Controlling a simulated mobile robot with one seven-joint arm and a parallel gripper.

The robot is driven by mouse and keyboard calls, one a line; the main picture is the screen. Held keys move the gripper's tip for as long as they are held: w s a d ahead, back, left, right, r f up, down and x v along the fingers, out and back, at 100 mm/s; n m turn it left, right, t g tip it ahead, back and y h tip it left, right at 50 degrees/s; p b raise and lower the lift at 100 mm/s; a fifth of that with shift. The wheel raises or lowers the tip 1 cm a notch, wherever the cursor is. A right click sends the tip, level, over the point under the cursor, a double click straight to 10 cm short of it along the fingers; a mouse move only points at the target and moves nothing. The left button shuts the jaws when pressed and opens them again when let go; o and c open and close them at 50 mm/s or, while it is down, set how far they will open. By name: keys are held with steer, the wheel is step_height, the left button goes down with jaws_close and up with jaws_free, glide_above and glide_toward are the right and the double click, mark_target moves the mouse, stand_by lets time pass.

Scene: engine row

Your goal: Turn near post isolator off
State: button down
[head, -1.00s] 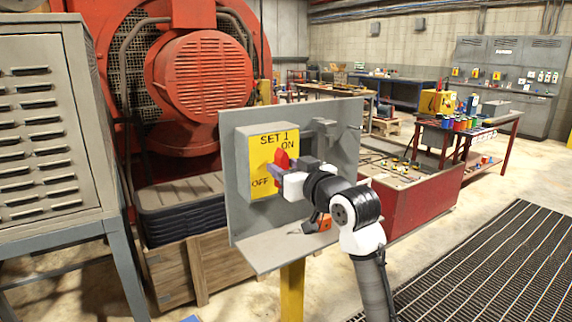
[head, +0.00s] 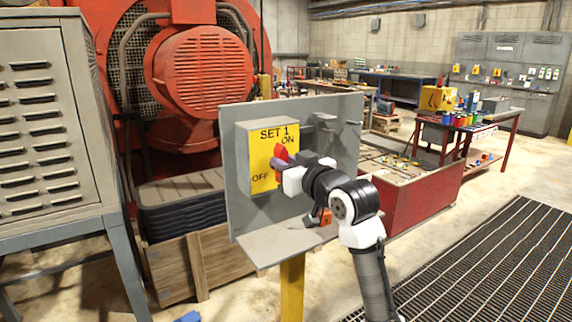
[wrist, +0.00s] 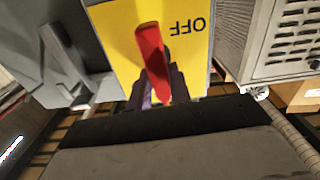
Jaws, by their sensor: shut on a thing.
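The isolator is a box with a yellow face (head: 262,180) marked SET 1, ON at upper right and OFF at lower left, fixed to a grey post panel (head: 237,120). Its red handle (head: 280,152) shows just below the ON label. In the wrist view the red handle (wrist: 150,50) stands out from the yellow face (wrist: 120,22), beside an upside-down OFF. My gripper (head: 288,163) is shut on the handle; its fingers (wrist: 160,88) lie on either side of it. The fingers partly hide the handle in the head view.
A grey shelf (head: 262,245) sticks out under the panel, with an orange item (head: 321,217) on it. A louvred grey cabinet (head: 40,130) stands at left and a red bin (head: 405,200) at right. Floor grating (head: 490,260) lies at right.

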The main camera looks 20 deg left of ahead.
steer(key=shift+s+a+f+n+b, duration=0.2)
steer(key=shift+n+b, duration=1.3)
steer(key=shift+n, duration=1.4)
steer(key=shift+s+a+f+n+b, duration=0.15)
steer(key=shift+f+n+b, duration=0.2)
steer(key=shift+n+b, duration=1.85)
steer(key=shift+s+a+f+n+b, duration=0.2)
steer(key=shift+n+b, duration=0.6)
steer(key=shift+n, duration=2.8)
steer(key=shift+d, duration=0.1)
steer(key=c, duration=1.3)
jaws_free()
steer(key=b+v, duration=0.2)
steer(key=v, duration=1.2)
